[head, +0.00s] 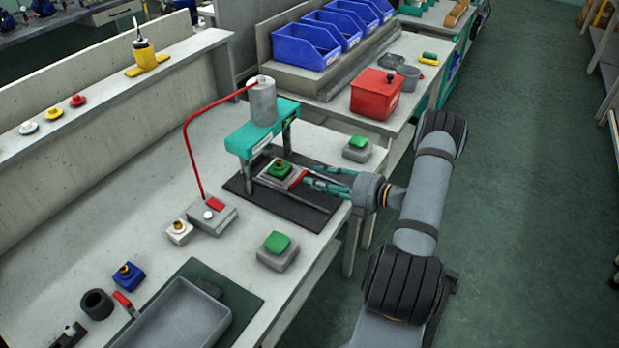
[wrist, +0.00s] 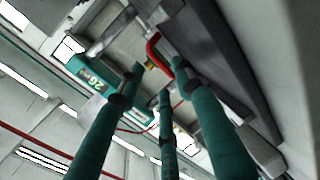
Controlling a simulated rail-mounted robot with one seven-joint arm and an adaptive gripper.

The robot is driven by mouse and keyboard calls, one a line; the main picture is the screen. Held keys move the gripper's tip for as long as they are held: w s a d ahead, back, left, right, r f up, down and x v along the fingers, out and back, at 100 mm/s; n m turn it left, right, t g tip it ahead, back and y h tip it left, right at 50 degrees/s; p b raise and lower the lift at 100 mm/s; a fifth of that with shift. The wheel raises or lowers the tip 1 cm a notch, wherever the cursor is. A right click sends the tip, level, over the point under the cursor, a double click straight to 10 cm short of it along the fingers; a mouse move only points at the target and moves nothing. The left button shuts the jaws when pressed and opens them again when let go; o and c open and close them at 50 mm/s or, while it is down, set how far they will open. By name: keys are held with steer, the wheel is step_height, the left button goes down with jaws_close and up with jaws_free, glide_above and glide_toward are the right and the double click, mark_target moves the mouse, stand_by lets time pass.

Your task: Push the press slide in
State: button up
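The press has a teal frame (head: 240,140) with a grey cylinder (head: 263,103) on top, and stands on a dark base plate on the bench. Its slide, with a red handle (head: 298,178), sits partly out at the front right side of the press. A green block (head: 279,170) with a brass top rests on the slide. My gripper (head: 308,179) is at the handle, coming from the right, its teal fingers apart. In the wrist view the red handle (wrist: 153,48) shows just beyond the fingertips; contact is unclear there. The press frame (wrist: 88,72) shows behind.
A green-topped button box (head: 357,148) stands behind my gripper and another (head: 277,250) in front of the press. A grey box with a red cable (head: 213,215) is left of it. A red bin (head: 375,95) stands on the farther bench. The aisle on the right is clear.

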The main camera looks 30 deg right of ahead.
steer(key=v, duration=0.8)
steer(key=shift+s+r, duration=0.1)
steer(key=shift+s, duration=0.1)
steer(key=shift+c, duration=0.3)
